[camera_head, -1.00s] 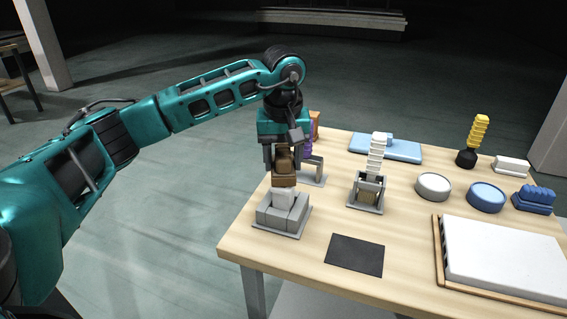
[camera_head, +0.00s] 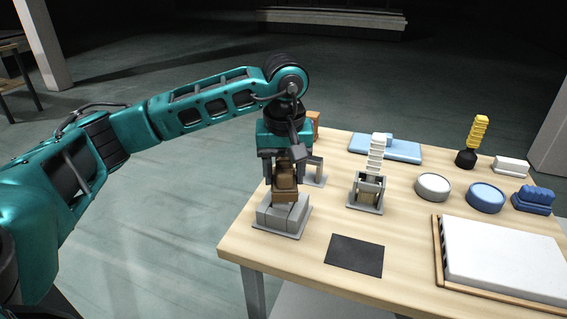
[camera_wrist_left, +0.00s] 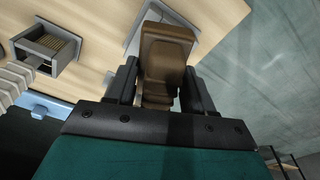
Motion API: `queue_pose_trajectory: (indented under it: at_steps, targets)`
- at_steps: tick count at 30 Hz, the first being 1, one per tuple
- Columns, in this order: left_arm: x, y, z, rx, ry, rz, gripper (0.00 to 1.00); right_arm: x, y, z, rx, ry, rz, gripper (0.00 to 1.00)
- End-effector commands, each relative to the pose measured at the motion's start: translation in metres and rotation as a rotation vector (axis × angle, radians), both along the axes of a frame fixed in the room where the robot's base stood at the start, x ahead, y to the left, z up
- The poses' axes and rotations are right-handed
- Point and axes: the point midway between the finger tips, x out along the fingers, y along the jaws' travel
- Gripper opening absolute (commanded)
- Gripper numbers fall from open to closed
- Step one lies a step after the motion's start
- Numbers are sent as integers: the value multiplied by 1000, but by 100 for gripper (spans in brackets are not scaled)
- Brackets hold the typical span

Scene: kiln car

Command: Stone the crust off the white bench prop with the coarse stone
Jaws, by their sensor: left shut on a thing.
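My left gripper (camera_head: 285,168) points down over the near left corner of the table. It is shut on a brown stepped block (camera_head: 285,190), which looks like the coarse stone; the block also shows between the fingers in the left wrist view (camera_wrist_left: 165,55). The block's lower end is at the top of a grey block holder (camera_head: 269,216) on a flat base. My right gripper is not in view.
A grey stand (camera_head: 315,172) is close behind the gripper. To the right, a white-handled brush (camera_head: 377,150) stands in a grey holder (camera_head: 366,203). A dark mat (camera_head: 355,255) lies in front. Round dishes (camera_head: 433,186) and a wood-framed white slab (camera_head: 510,258) occupy the right side.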

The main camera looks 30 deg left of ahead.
Motion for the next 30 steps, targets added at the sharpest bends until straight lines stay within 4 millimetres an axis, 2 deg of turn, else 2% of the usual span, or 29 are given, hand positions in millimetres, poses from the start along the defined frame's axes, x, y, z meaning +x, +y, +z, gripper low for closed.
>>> queue_pose_trajectory:
  at_steps: [14, 30]
  targets:
    - [-3, -2, 3, 0, -2, 1, 0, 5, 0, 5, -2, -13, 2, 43]
    - [-3, -2, 46, -1, -3, 1, 0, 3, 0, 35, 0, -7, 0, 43]
